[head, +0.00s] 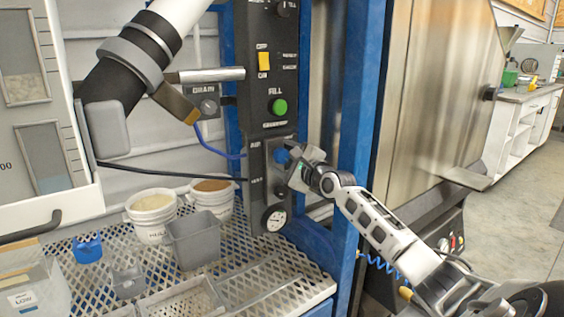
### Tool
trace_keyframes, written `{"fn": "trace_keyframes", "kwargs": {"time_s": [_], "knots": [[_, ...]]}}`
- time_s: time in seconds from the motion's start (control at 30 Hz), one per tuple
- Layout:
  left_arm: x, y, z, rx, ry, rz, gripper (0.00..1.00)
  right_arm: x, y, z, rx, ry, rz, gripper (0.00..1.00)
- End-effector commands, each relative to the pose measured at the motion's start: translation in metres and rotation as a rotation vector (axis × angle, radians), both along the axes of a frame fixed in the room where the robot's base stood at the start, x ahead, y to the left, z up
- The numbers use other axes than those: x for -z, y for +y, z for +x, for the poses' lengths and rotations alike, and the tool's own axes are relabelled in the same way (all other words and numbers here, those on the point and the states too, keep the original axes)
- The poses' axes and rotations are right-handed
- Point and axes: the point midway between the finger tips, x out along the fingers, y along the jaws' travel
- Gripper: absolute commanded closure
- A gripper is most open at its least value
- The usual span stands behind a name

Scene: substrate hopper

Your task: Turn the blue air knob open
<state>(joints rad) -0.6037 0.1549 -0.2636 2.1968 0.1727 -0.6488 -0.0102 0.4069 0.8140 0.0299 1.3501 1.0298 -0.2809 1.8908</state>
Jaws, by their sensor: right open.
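The blue air knob (282,156) is on the dark control panel (256,110), beside the AIR label and below the green FILL button. Only part of it shows, because my right gripper (292,164) is in front of it. My right gripper reaches in from the lower right, with its fingertips at the knob. Its jaws are open. I cannot tell whether the fingers touch the knob or how far the knob is turned. My left gripper is not in view.
A round gauge (275,218) sits below the knob. Blue posts (359,130) flank the panel. White buckets (151,215) and a grey bin (194,240) stand on the mesh shelf (270,262) below. A large pipe elbow (112,82) is upper left.

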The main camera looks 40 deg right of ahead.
Motion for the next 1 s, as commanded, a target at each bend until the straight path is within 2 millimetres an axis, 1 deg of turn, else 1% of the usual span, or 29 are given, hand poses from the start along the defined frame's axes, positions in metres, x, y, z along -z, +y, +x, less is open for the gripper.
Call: {"fn": "trace_keyframes", "kwargs": {"time_s": [0.03,0.2,0.5,0.53,0.57,0.6,0.67,0.7,1.0], "knots": [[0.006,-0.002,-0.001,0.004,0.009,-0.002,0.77,0.001,-0.001,0.005,0.001,-0.002,-0.001,0.37],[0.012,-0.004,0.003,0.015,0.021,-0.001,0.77,0.000,-0.002,0.014,0.001,-0.002,-0.001,0.37],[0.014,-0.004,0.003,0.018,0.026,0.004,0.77,0.000,-0.002,0.015,0.001,0.001,-0.002,0.37],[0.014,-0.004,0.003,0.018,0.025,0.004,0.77,0.000,-0.002,0.015,0.001,0.001,-0.002,0.40],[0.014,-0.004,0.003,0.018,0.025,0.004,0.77,0.000,-0.002,0.015,0.001,0.001,-0.002,0.48],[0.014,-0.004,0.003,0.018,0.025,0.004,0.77,0.000,-0.002,0.015,0.001,0.001,-0.002,0.59],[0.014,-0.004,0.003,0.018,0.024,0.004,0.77,0.000,-0.002,0.015,0.001,0.001,-0.002,0.76],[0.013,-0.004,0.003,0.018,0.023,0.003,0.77,0.000,-0.002,0.015,0.001,0.001,-0.002,0.82],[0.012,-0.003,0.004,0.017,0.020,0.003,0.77,0.000,-0.002,0.015,0.001,0.003,-0.026,0.82]]}}
